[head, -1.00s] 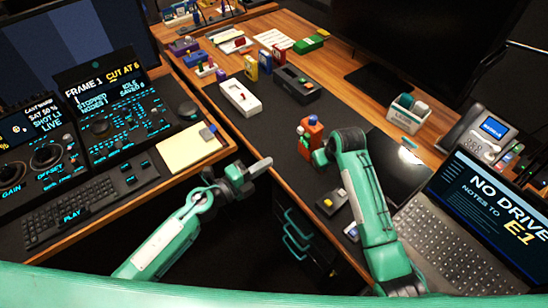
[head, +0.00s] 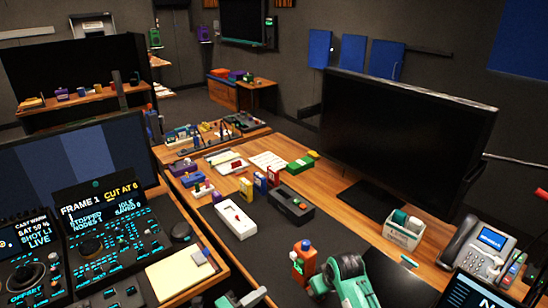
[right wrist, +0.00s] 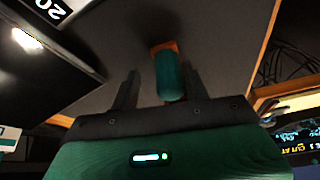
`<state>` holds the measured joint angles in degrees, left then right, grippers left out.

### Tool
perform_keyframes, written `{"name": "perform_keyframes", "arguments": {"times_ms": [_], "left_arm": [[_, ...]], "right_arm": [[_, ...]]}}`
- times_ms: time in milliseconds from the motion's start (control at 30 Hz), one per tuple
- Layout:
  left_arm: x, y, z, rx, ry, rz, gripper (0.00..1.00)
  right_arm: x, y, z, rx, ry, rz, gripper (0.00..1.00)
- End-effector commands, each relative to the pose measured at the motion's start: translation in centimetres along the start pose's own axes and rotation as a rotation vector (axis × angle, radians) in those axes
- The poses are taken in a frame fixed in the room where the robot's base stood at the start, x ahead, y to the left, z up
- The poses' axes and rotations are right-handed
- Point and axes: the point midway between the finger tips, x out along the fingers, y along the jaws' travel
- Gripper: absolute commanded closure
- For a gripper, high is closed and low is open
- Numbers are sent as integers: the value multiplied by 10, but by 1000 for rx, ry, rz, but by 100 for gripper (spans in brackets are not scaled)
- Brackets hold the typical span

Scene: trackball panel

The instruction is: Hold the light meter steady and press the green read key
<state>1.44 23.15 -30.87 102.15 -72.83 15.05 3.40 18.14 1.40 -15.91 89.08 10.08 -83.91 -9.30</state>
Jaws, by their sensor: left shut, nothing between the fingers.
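I cannot make out a light meter with a green read key for certain. A white device with a red mark (head: 238,219) and a dark grey box-like device (head: 291,202) lie on the dark desk mat. My left gripper (head: 262,292) is shut and empty at the bottom edge of the head view, apart from both. My right arm comes in at the bottom right, and its fingers are not clear there. In the right wrist view my right gripper (right wrist: 160,88) is open, with a teal and orange object (right wrist: 169,75) showing between or beyond its fingers; contact is unclear.
An orange bottle (head: 303,262) stands close to my right arm. A white bin (head: 404,231), a desk phone (head: 475,250) and a large black monitor (head: 405,120) stand to the right. Small coloured boxes stand behind the devices. A yellow notepad (head: 180,272) lies on the left desk.

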Motion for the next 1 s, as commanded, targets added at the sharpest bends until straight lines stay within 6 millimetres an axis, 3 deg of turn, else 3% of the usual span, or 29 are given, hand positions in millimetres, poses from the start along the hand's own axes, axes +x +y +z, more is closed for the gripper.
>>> {"name": "perform_keyframes", "arguments": {"times_ms": [267,700,1000], "left_arm": [[0,0,0,0,0,0,100],[0,0,0,0,0,0,100],[0,0,0,0,0,0,100]], "right_arm": [[-8,-1,2,-1,-4,-2,52],[-96,0,0,-1,3,1,52],[-120,0,1,0,1,0,52]]}}
